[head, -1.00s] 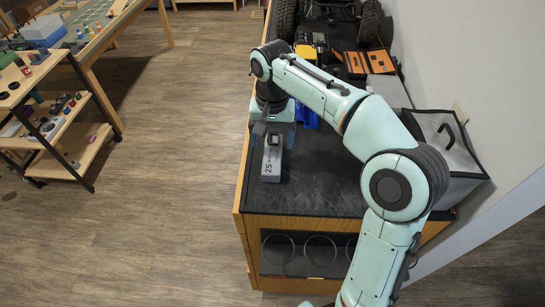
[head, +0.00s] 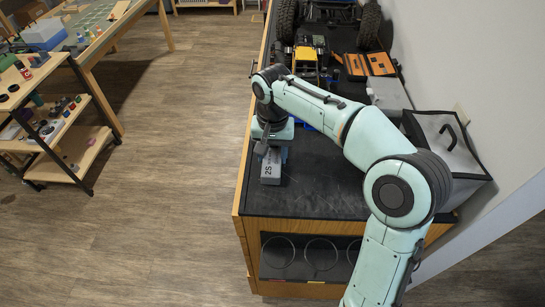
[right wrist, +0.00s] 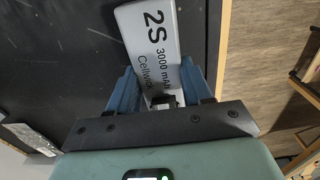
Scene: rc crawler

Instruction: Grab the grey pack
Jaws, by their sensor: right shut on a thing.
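The grey pack (head: 270,169), a block marked "2S", lies on the black bench top (head: 315,190) near its left edge. In the right wrist view the pack (right wrist: 156,42) shows its "2S 3000 mAh" label between the two blue fingers. My right gripper (head: 269,151) comes over the pack's far end from above and is shut on it. The right gripper (right wrist: 162,88) also shows in the wrist view, a finger on each side of the pack. The gripper hides the far part of the pack in the head view. My left gripper is not in view.
A black-wheeled crawler (head: 325,12), a yellow part (head: 305,55) and an open orange case (head: 367,64) are at the bench's far end. A grey bag with a black handle (head: 440,150) stands by the wall. The front bench top is clear.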

